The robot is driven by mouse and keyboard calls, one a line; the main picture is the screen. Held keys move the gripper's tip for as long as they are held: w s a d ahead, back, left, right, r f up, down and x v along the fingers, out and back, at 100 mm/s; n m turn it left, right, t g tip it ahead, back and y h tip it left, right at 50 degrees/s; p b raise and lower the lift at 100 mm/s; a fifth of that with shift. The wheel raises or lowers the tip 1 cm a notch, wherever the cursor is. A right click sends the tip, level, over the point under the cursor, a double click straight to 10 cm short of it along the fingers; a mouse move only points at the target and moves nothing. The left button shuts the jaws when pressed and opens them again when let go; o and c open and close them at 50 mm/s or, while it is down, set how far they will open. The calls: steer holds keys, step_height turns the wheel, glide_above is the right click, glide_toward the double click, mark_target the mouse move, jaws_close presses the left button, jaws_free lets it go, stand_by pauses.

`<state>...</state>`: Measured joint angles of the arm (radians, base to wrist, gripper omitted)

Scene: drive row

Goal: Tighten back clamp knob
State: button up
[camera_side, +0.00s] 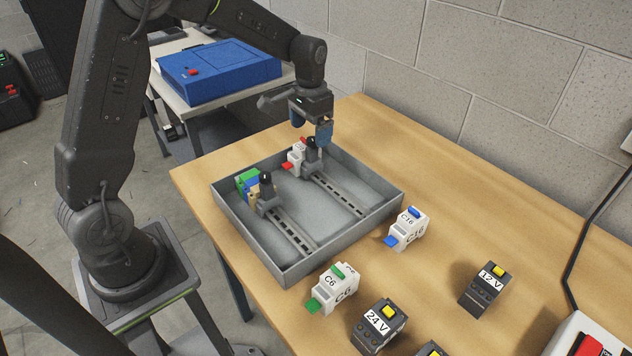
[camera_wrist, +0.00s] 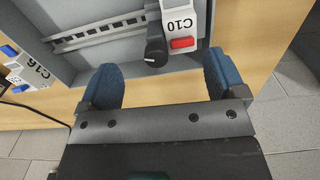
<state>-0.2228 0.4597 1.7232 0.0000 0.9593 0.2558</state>
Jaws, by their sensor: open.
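The back clamp knob (camera_side: 311,143) is black and sits on a grey clamp at the far end of the back rail (camera_side: 340,193), beside the white C10 breaker (camera_side: 297,156) with red parts. In the wrist view, the knob (camera_wrist: 155,50), with a white mark on it, lies between and just beyond the blue fingertips. My gripper (camera_side: 311,127) is open with nothing between its fingers, pointing down over the knob. The C10 label (camera_wrist: 178,26) shows beside the knob in the wrist view.
The grey tray (camera_side: 378,213) also holds the front rail (camera_side: 292,236), its black clamp knob (camera_side: 265,177) and coloured blocks (camera_side: 247,180). A C16 breaker (camera_side: 406,229), C6 breaker (camera_side: 334,288), 24 V block (camera_side: 379,325) and 12 V block (camera_side: 481,290) stand on the wooden table (camera_side: 440,190).

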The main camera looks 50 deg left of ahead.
mark_target(310, 138)
steer(key=shift+r, duration=2.7)
steer(key=shift+s+r, duration=0.1)
steer(key=s+d+r+t, duration=0.2)
steer(key=s+d, duration=0.1)
steer(key=s, duration=0.5)
steer(key=s+d+r+t, duration=0.1)
steer(key=s+d+r, duration=0.2)
steer(key=s, duration=0.5)
steer(key=s+d+r+t, duration=0.2)
steer(key=s+d, duration=0.2)
steer(key=s, duration=0.4)
steer(key=shift+r+t, duration=0.3)
